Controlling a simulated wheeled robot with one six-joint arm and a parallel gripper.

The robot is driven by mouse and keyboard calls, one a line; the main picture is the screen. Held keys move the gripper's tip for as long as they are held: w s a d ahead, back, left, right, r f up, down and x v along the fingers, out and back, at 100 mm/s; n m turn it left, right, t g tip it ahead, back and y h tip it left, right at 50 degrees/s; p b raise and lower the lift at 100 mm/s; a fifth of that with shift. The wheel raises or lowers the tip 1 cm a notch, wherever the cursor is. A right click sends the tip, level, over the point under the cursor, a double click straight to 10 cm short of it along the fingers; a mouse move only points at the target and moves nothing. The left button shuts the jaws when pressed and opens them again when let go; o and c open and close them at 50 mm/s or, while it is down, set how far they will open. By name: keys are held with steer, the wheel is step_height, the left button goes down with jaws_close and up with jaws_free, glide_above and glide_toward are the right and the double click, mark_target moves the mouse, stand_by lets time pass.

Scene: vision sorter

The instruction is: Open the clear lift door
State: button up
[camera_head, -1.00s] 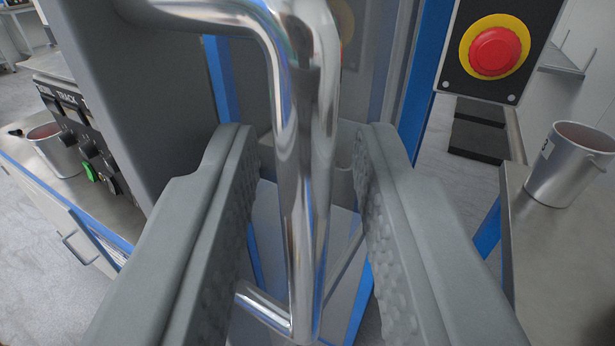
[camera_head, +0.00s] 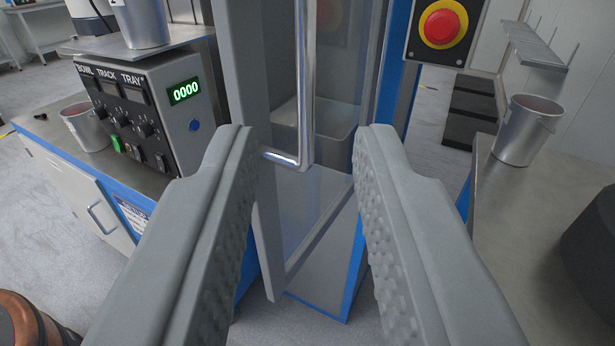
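The clear lift door (camera_head: 318,200) is a see-through panel in a grey frame, standing ajar at an angle from the blue-edged lift cabinet. Its chrome bar handle (camera_head: 305,90) runs upright on the door, with its lower end bent to the left into the frame. My gripper (camera_head: 303,140) is open and empty, its two grey textured fingers wide apart. The handle's lower end shows between the fingertips but lies farther off, apart from them. A grey bin (camera_head: 290,125) shows behind the clear panel.
A control box (camera_head: 145,110) with a green display stands left on a bench, near a metal cup (camera_head: 88,128). A red emergency button (camera_head: 440,27) is at upper right. A metal bucket (camera_head: 525,130) stands on the right bench.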

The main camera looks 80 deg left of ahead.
steer(key=d, duration=0.3)
steer(key=s+d, duration=0.1)
steer(key=d, duration=0.1)
steer(key=shift+d, duration=0.3)
steer(key=s+a+r+m+t+h, duration=0.1)
steer(key=s+a+r+t, duration=0.35)
steer(key=r, duration=0.35)
steer(key=s+a+r+m+t, duration=0.1)
steer(key=s+a+r+t, duration=0.3)
steer(key=r, duration=0.4)
steer(key=s+a+r+m+t+h, duration=0.1)
steer(key=s+a+r+t, duration=0.1)
steer(key=a+r+t, duration=0.5)
steer(key=s+a+r+m+t+h, duration=0.1)
steer(key=s+r+m+t+h, duration=0.1)
steer(key=s+r+m+h, duration=0.45)
steer(key=s+a+f+m+t+h, duration=0.1)
steer(key=s+f+m+h, duration=0.2)
steer(key=s, duration=0.6)
steer(key=s+f+m+t+h, duration=0.1)
steer(key=s+f+h, duration=0.1)
steer(key=s+h, duration=0.45)
steer(key=s+a+f+m+g, duration=0.2)
steer(key=s+f+g, duration=0.3)
steer(key=s+f, duration=1.4)
steer(key=shift+s+a+f, duration=0.15)
steer(key=shift+s+a, duration=0.1)
steer(key=shift+s, duration=0.1)
